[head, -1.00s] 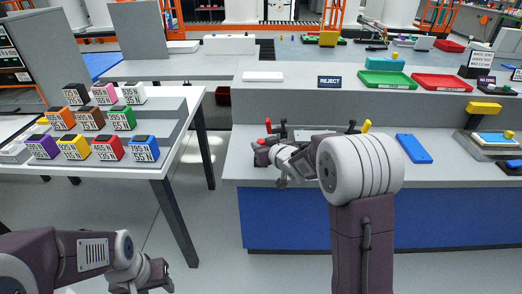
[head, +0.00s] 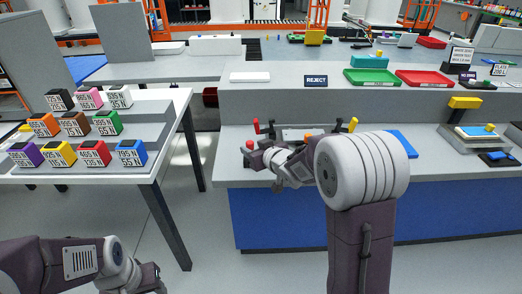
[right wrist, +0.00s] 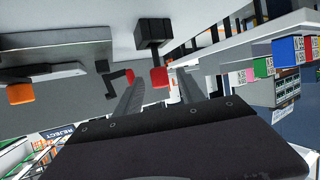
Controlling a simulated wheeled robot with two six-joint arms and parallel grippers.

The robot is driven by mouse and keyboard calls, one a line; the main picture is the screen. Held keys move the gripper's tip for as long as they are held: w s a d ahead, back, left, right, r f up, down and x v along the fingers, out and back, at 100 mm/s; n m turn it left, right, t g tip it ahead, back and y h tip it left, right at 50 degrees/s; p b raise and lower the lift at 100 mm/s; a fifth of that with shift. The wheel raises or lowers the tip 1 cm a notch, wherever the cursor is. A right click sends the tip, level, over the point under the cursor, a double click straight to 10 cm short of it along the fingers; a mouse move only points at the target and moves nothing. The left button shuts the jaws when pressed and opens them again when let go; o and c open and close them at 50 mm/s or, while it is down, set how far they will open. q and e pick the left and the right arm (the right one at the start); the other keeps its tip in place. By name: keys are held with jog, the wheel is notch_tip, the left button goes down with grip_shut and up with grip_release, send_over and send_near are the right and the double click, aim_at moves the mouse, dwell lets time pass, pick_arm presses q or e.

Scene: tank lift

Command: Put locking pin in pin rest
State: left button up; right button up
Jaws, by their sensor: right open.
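My right gripper (head: 252,157) is at the front left of the bench fixture (head: 292,133). In the right wrist view its two fingers (right wrist: 157,84) are apart, and a red block-shaped head (right wrist: 159,77) shows between their tips, below a black block. I cannot tell whether they touch it. In the head view a red knob (head: 249,145) is by the gripper, and another red knob (head: 257,125) stands behind. I cannot tell which part is the locking pin or the pin rest. My left gripper (head: 152,279) is low at the left, its jaws unclear.
An orange knob (right wrist: 20,93) lies on the fixture side. A yellow-tipped lever (head: 352,125) stands at the fixture's right. A blue tray (head: 404,143) is partly behind my right arm. Coloured labelled boxes (head: 75,124) stand on the left table.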

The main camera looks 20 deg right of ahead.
jog(key=p+v, duration=0.2)
jog(key=v, duration=0.6)
jog(key=s+f+m+g+h, duration=0.1)
jog(key=s+f+g, duration=0.5)
jog(key=s, duration=0.5)
jog(key=s+a+f+m+g+h, duration=0.1)
jog(key=s+f+g, duration=0.5)
jog(key=s+f, duration=0.3)
jog(key=shift+s+a+f+m, duration=0.2)
jog(key=shift+s+a+m, duration=0.1)
jog(key=shift+s, duration=0.85)
notch_tip(320, 180, up, 18)
jog(key=p, duration=1.7)
jog(key=shift+p, duration=0.3)
